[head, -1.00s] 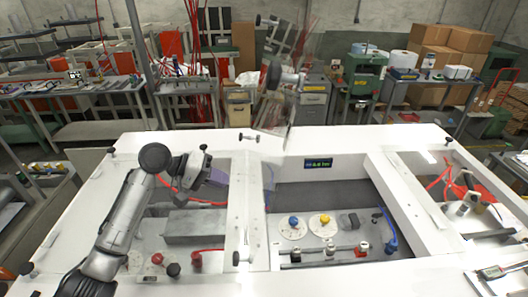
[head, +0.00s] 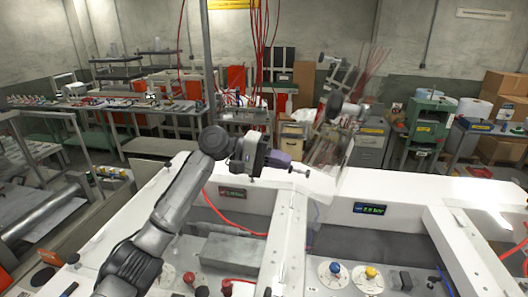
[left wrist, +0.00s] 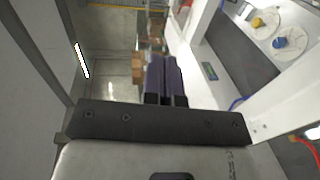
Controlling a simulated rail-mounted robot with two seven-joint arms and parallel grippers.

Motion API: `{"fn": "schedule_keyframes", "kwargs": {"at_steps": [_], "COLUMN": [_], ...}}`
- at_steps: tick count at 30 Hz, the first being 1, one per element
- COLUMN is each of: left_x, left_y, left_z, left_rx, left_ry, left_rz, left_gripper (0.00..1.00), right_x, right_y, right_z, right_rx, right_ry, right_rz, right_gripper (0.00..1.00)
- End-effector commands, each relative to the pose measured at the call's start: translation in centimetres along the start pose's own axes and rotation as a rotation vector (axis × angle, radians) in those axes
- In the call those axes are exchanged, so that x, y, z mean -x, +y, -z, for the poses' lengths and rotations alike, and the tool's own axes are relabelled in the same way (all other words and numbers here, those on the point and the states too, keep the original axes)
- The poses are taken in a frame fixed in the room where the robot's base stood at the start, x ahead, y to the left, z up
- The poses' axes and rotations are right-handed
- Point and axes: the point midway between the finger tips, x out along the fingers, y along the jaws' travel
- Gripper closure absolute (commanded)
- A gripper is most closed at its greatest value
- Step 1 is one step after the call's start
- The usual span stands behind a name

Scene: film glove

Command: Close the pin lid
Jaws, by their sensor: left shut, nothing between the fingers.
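I cannot pick out the pin lid for certain. A clear, reflective panel (head: 328,148) appears to stand raised behind the white workstation frame (head: 295,235), with mirrored shapes in it. A small dark pin-like fitting (head: 300,169) is at the frame's back edge. My left gripper (head: 290,164) has purple fingers, shut and empty. In the head view its tips overlap the area beside this fitting; I cannot tell whether they touch. The left wrist view shows the two fingers (left wrist: 162,60) close together, beside the white frame. My right gripper is not in view.
The open bays hold a grey block (head: 232,250), a red hose (head: 236,225), a blue knob (head: 335,268) and a yellow knob (head: 371,272). A lit display (head: 371,209) is on the bay's back wall. Benches and boxes stand behind.

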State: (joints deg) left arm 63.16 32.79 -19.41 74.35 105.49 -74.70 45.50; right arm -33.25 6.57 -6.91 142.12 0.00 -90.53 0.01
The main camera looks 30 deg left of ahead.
Motion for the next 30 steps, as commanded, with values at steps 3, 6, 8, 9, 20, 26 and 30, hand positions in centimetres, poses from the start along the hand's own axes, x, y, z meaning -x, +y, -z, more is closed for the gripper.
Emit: {"fn": "schedule_keyframes", "kwargs": {"at_steps": [3, 6, 8, 9, 20, 26, 30], "left_x": [-2.1, -3.4, -4.2, -4.6, -6.2, -6.2, -6.1], "left_y": [0.2, 0.2, 0.1, 0.1, -0.1, -0.1, -0.1], "left_z": [0.0, 0.0, 0.0, 0.0, 0.0, 0.0, 0.0], "left_rx": [0.000, 0.000, 0.000, 0.001, 0.000, 0.000, 0.000], "left_ry": [-0.002, 0.000, -0.001, -0.001, 0.001, 0.001, 0.003], "left_rz": [0.001, 0.001, 0.001, 0.001, 0.001, 0.001, 0.004], "left_gripper": [1.00, 1.00, 1.00, 1.00, 1.00, 1.00, 1.00], "right_x": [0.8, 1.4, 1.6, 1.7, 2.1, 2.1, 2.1], "right_y": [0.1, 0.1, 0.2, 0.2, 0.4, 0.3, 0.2], "right_z": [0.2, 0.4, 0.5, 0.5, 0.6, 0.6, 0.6], "right_rx": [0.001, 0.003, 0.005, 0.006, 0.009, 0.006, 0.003], "right_ry": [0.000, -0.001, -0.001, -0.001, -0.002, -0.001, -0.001], "right_rz": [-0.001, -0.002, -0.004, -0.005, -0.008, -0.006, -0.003], "right_gripper": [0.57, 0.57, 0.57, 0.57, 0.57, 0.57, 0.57]}}
